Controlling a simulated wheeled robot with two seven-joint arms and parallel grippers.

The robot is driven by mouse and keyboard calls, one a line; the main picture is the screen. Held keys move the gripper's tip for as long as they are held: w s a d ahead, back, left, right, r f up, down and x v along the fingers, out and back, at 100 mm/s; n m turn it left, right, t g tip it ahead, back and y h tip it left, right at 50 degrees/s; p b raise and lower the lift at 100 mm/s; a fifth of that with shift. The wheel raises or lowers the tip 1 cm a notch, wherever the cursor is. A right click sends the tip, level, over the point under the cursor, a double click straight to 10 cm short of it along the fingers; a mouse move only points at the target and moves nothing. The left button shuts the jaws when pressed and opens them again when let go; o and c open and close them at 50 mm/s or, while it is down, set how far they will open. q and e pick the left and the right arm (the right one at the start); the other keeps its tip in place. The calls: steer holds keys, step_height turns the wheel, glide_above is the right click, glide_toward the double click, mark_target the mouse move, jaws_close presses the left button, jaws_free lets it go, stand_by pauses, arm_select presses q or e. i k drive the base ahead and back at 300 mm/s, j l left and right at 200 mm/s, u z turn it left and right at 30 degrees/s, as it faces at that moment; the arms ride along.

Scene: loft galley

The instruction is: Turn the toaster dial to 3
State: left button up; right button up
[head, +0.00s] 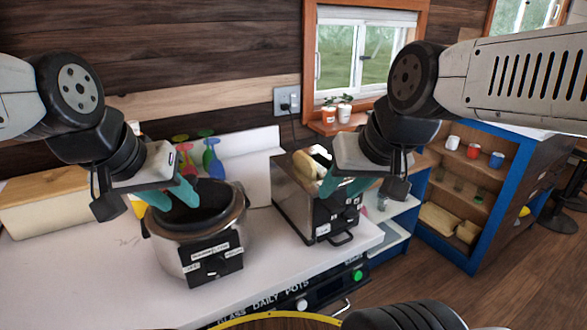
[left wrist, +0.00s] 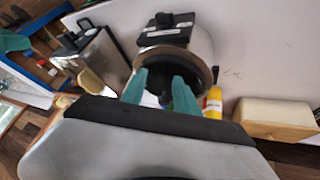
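The silver toaster (head: 290,203) stands on the white counter with bread (head: 304,165) sticking out of its top. Its black front panel (head: 337,214) carries white labels; the dial and its setting are too small and partly covered to read. My right gripper (head: 336,194) is over the toaster's front top edge, its teal fingers apart and empty, hiding part of the panel; contact cannot be told. My left gripper (head: 184,196) is open and empty above the slow cooker. Its spread fingers also show in the left wrist view (left wrist: 160,90), with the toaster (left wrist: 98,62) beyond.
The slow cooker (head: 195,250), with a black labelled front, stands left of the toaster. Blue-edged shelves (head: 470,190) stand at right. The counter's front left is clear.

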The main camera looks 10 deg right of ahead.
mark_target(350, 215)
steer(key=k+l+z, duration=0.2)
steer(key=k+z, duration=0.15)
steer(key=z, duration=0.15)
steer(key=k+l+z, duration=0.3)
steer(key=z, duration=0.2)
steer(key=l, duration=0.05)
